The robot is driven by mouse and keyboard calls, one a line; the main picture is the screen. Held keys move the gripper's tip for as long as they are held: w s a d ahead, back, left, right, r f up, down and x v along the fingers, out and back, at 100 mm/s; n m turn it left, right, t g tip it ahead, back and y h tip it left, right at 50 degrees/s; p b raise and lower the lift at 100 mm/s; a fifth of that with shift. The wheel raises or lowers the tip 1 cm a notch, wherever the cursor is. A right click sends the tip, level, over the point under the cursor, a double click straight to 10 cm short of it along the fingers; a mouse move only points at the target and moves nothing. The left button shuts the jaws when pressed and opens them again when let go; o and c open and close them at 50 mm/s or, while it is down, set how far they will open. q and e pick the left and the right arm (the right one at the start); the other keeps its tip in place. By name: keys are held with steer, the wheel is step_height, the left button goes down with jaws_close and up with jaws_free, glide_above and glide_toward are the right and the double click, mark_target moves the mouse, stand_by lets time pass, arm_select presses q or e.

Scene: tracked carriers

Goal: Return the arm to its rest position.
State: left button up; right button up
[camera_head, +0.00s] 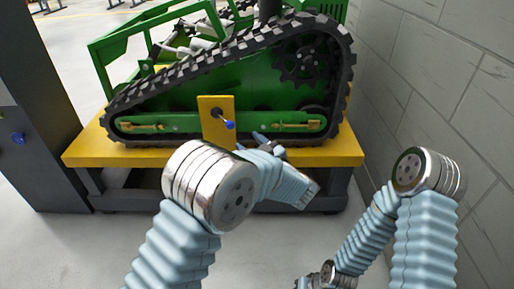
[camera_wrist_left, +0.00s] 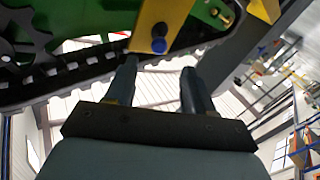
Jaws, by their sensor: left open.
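My left gripper (camera_head: 259,138) is in front of the green tracked carrier (camera_head: 180,125), just right of and below a yellow plate (camera_head: 210,106) with a blue-tipped lever (camera_head: 229,124). Its arm comes in from the bottom, bent at a large silver joint that hides part of the carrier's stand. In the left wrist view the two fingers of the left gripper (camera_wrist_left: 160,82) are apart with nothing between them. The plate (camera_wrist_left: 172,14) and the blue knob (camera_wrist_left: 159,46) show beyond them, apart from the fingers. My right arm is bent at the lower right; its end (camera_head: 302,283) is small and cut by the bottom edge.
The carrier, with its black track (camera_head: 230,52), stands on a yellow-topped stand (camera_head: 342,150). A grey block wall (camera_head: 450,90) runs close along the right, near my right arm. A dark cabinet (camera_head: 45,150) stands at the left. Bare floor (camera_head: 95,245) shows at the lower left.

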arm_select(q)
steer(key=shift+s+d, duration=0.15)
steer(key=shift+s, duration=0.05)
arm_select(e)
steer(key=shift+s+d, duration=0.3)
steer(key=shift+s, duration=0.05)
arm_select(q)
steer(key=w+a+f+m+g+h+p, duration=0.15)
steer(key=a+f+m+h, duration=0.35)
steer(key=f, duration=0.6)
steer(key=s+a+f+m+g+h+p, duration=0.1)
steer(key=s+a+f+g+h, duration=0.15)
steer(key=f, duration=0.35)
steer(key=s+a+f+g+h, duration=0.1)
steer(key=s+a+f+h, duration=0.1)
steer(key=s+f, duration=0.3)
steer(key=s+f+m+g+h, duration=0.1)
steer(key=s+f+g, duration=0.3)
steer(key=s, duration=0.8)
steer(key=s+f+m+g+h+p, duration=0.1)
steer(key=s+f+g+h, duration=0.3)
steer(key=s, duration=0.8)
steer(key=shift+s+a+f+g, duration=0.2)
steer(key=shift+f+g, duration=0.3)
arm_select(e)
steer(key=r, duration=0.1)
steer(key=a+r, duration=0.1)
steer(key=r, duration=0.2)
steer(key=shift+s+a, duration=0.2)
steer(key=shift+s, duration=0.05)
